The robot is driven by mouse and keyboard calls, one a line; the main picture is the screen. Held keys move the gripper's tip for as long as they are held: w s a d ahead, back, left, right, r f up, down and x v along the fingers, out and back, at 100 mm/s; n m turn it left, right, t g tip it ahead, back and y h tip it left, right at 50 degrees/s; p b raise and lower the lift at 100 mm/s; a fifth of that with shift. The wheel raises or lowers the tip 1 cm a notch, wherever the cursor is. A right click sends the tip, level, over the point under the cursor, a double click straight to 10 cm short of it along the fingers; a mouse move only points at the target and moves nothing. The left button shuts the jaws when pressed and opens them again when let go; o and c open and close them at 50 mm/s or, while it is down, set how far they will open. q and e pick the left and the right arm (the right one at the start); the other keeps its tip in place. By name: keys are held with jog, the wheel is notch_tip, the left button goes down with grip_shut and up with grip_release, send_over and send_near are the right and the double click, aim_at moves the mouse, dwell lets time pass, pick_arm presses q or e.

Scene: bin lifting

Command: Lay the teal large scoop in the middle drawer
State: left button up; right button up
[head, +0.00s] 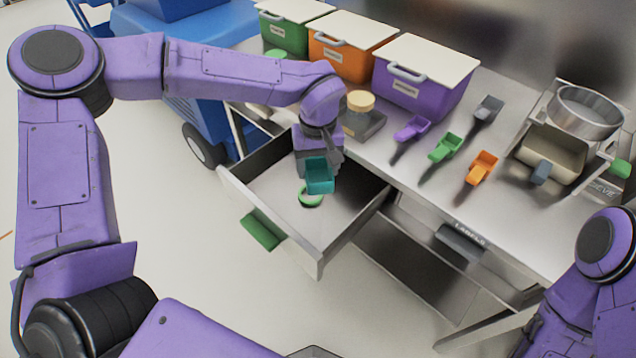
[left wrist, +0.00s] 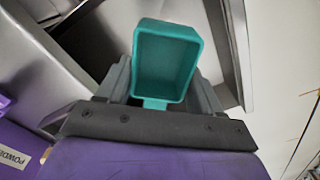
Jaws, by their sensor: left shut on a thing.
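The teal large scoop (head: 320,177) is held by my left gripper (head: 318,160), over the inside of a pulled-out drawer (head: 264,176) with a green handle. In the left wrist view the teal scoop (left wrist: 166,62) shows its open bowl between the two dark fingers (left wrist: 155,98), which are shut on its handle end. Most of the handle is hidden by the gripper. I cannot tell how far the scoop is above the drawer floor. My right arm shows at the lower right, but its gripper is out of view.
A light green ring (head: 310,195) lies in the drawer below the scoop. Purple (head: 412,128), green (head: 445,147), orange (head: 480,168) and grey scoops (head: 488,108) lie on the counter. Lidded bins (head: 425,85) stand behind.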

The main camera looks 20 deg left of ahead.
aim_at(325, 179)
pick_arm(q)
jog(key=f+n+b, duration=0.1)
jog(key=n, duration=0.3)
jog(key=d+f+n+b, duration=0.1)
jog(key=f+n+b, duration=0.1)
jog(key=n, duration=0.2)
jog(key=f+n+b, duration=0.1)
jog(key=n+b, duration=0.1)
jog(key=n, duration=0.1)
jog(key=shift+s+d+f+n, duration=0.15)
jog(key=shift+d+n, duration=0.25)
jog(key=f+n+b, duration=0.2)
jog(key=f+n, duration=0.2)
jog(key=d+f+n+b, duration=0.1)
jog(key=f+n+b, duration=0.1)
jog(key=f+n, duration=0.2)
jog(key=d+f+n+b, duration=0.1)
jog(key=f+n+b, duration=0.1)
jog(key=f+n, duration=0.2)
jog(key=shift+w+d+f+n, duration=0.15)
jog(key=shift+w+f+n, duration=0.25)
jog(key=shift+n, duration=0.6)
jog(key=shift+s+f, duration=0.1)
jog(key=shift+f, duration=0.1)
jog(key=o, duration=1.1)
jog(key=shift+c, duration=0.2)
notch_tip(325, 179, up, 12)
jog(key=shift+r+p, duration=0.25)
jog(key=shift+p, duration=0.05)
